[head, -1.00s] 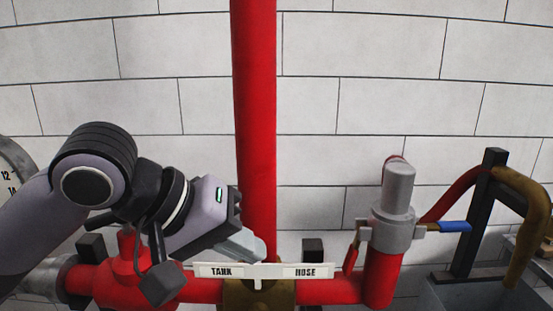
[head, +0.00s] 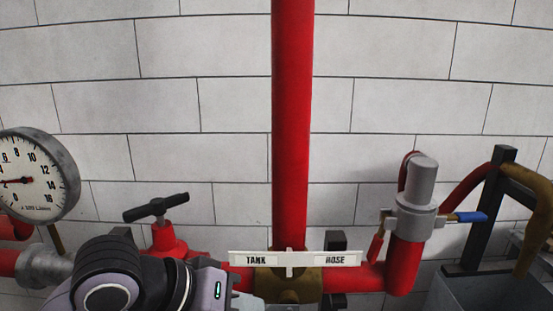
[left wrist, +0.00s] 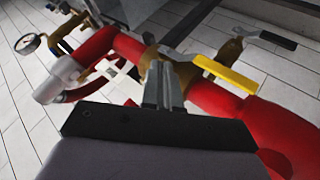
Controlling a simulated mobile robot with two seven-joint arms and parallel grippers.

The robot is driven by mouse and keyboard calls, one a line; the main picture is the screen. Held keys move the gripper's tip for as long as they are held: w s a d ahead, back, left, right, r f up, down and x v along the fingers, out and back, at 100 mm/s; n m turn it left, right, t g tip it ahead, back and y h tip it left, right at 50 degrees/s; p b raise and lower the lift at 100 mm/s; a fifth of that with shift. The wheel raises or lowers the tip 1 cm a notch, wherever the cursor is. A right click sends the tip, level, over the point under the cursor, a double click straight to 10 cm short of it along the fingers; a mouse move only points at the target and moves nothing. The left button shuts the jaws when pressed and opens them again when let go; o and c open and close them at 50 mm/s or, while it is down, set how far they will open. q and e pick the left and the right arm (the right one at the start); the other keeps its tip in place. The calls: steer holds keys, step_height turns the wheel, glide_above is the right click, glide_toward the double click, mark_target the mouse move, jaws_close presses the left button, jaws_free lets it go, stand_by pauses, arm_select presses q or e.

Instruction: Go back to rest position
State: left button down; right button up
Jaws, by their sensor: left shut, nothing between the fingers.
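My left gripper (head: 247,304) is at the bottom edge of the head view, low in front of the red pipework. Its fingertips are mostly cut off there. In the left wrist view its two fingers (left wrist: 164,84) lie together with nothing between them, in front of the red pipe (left wrist: 213,98) and a brass fitting. I cannot tell whether they touch it. My right gripper is in neither view.
A TANK/HOSE sign (head: 289,260) sits on the brass valve (head: 287,289). A black-handled valve (head: 156,207) and a gauge (head: 38,174) are left. A grey-capped fitting (head: 420,195) with a blue lever (head: 472,217) is right. A vertical red pipe (head: 292,120) runs up the wall.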

arm_select(q)
steer(key=s+a+f+g+y, duration=0.1)
steer(key=s+a+f+y, duration=0.3)
steer(key=s+a+f, duration=0.65)
steer(key=s+a+f+g+y, duration=0.1)
steer(key=s+a+f+y, duration=0.3)
steer(key=s+a+f, duration=0.65)
steer(key=w+d+f+t+h, duration=0.1)
steer(key=w+d+f+t, duration=0.4)
steer(key=w+f+t, duration=0.2)
steer(key=shift+w+f+h, duration=0.4)
steer(key=shift+w+f, duration=0.7)
steer(key=shift+f, duration=1.2)
